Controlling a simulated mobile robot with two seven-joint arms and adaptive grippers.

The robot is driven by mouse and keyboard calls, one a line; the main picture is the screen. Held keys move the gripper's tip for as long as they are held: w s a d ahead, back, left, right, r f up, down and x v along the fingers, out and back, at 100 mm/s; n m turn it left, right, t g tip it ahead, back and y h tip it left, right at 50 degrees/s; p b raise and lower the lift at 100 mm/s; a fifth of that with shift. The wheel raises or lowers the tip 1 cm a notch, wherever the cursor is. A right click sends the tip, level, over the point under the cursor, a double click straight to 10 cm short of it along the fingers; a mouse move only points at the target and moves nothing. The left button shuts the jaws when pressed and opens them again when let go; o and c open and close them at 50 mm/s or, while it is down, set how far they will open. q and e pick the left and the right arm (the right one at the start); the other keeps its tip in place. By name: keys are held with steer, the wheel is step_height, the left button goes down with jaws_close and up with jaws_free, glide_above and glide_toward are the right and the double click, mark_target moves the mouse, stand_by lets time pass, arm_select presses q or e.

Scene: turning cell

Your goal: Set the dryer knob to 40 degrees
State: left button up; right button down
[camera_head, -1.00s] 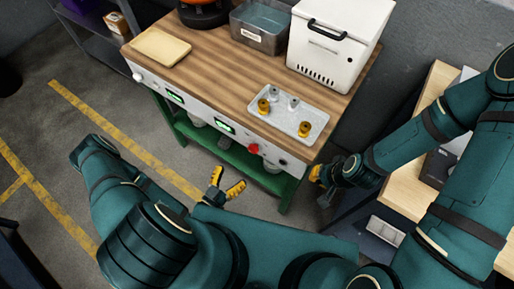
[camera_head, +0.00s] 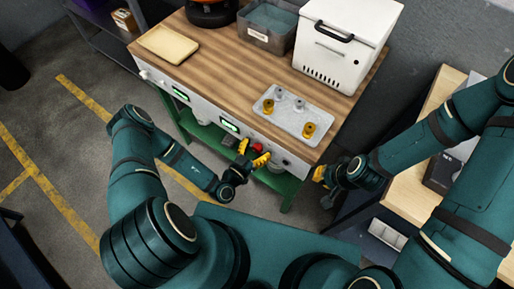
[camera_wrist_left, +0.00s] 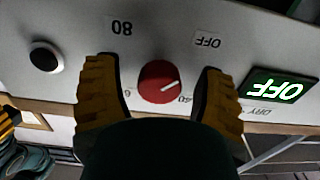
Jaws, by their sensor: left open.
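The red knob (camera_head: 257,148) is on the white front panel of the bench. In the left wrist view, the red knob (camera_wrist_left: 158,84) shows a white pointer line aimed right, between the upside-down OFF and 40 labels and nearer the 40. My left gripper (camera_head: 252,154) is open at the panel. In the left wrist view my left gripper (camera_wrist_left: 156,75) has one yellow-padded finger on each side of the knob, with gaps between. A green display (camera_wrist_left: 281,88) reads OFF, with a DRY label beside it. My right gripper (camera_head: 322,177) is right of the bench; its opening is unclear.
A black knob (camera_wrist_left: 46,57) sits on the panel beside the left gripper's finger. On the wooden benchtop (camera_head: 213,70) are a tray with brass and grey parts (camera_head: 294,120), a white box (camera_head: 345,45), a grey bin (camera_head: 266,38) and a tan tray (camera_head: 168,45).

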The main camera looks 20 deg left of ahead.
arm_select(q)
steer(key=c, duration=1.2)
jaws_close()
steer(key=m, duration=0.3)
steer(key=shift+a+m, duration=0.1)
steer(key=shift+m, duration=0.2)
steer(key=m+p, duration=0.1)
steer(key=m, duration=0.3)
steer(key=shift+r+m, duration=0.1)
steer(key=shift+m, duration=0.2)
steer(key=m+p, duration=0.2)
steer(key=m, duration=0.2)
steer(key=shift+m+p, duration=0.85)
steer(key=shift+m, duration=1.95)
steer(key=shift+w, duration=0.1)
